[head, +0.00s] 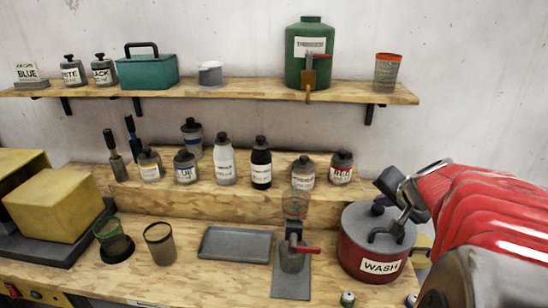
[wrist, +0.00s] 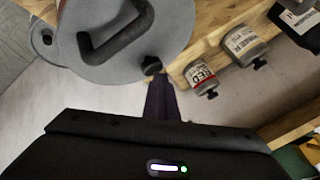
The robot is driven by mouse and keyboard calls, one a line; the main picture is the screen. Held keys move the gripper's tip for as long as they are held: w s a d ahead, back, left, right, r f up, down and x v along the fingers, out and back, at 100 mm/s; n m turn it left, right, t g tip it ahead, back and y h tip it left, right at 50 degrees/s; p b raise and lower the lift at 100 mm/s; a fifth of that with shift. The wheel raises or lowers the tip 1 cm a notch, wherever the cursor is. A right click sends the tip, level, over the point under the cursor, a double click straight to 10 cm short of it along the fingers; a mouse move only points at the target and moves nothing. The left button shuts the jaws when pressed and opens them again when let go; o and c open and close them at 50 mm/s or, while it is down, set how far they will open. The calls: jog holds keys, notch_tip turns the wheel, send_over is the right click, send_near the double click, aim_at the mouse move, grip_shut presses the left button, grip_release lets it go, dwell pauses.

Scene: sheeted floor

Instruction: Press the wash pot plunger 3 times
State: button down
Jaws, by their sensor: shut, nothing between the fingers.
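The wash pot (head: 362,262) is red with a grey lid and a white WASH label, at the right of the bench. Its grey lid (wrist: 110,62) fills the upper left of the wrist view, with a bent dark handle across it. A small dark knob, which looks like the plunger (head: 377,209), stands at the lid's back; it also shows in the wrist view (wrist: 151,65). My gripper (head: 388,184) is shut and empty, above the back of the lid near the knob. In the wrist view its dark fingers (wrist: 160,98) point toward the knob; I cannot tell whether they touch it.
A dispenser stand (head: 292,255) with a red lever and a grey tray (head: 235,244) are left of the pot. Several bottles line the raised shelf behind, including a RED one (head: 341,168). A green thinners can (head: 309,50) stands on the upper shelf.

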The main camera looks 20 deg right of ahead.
dwell(0.4)
jog(key=shift+r, duration=1.55)
jog(key=shift+r, duration=0.1)
jog(key=shift+r, duration=2.4)
dwell(0.4)
notch_tip(320, 180, up, 4)
jog(key=shift+f, duration=0.15)
jog(key=shift+f, duration=0.15)
send_over(380, 210)
jog(key=shift+f, duration=4.25)
